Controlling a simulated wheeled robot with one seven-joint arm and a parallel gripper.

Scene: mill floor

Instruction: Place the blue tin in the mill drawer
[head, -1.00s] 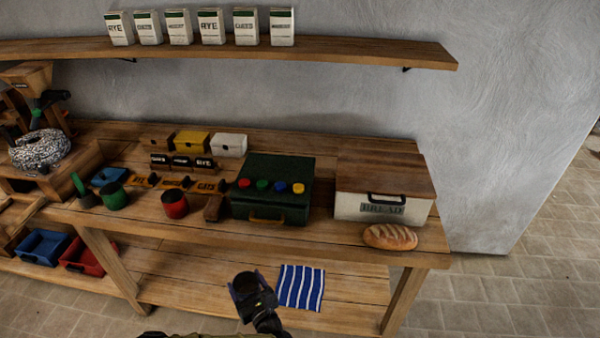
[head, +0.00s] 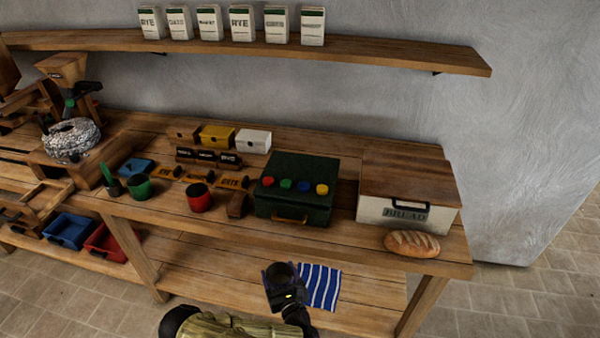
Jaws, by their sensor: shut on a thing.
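My gripper (head: 281,284) is low in front of the bench, beside the striped cloth. It is shut on a dark, round, open-topped thing that looks like the blue tin (head: 283,270); its blue colour barely shows, and the jaws hide part of it. The mill (head: 68,95) stands at the far left of the bench, with a hopper on top and a wooden base. A shallow open wooden box like the mill drawer (head: 46,193) juts out at the front of the base. My gripper is far to the right of it.
A green tin (head: 138,188) and a red tin (head: 200,198) stand on the bench. A dark green case (head: 295,190), a bread box (head: 407,195) and a loaf (head: 412,243) fill its right side. Blue (head: 69,231) and red (head: 104,243) bins sit on the lower shelf.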

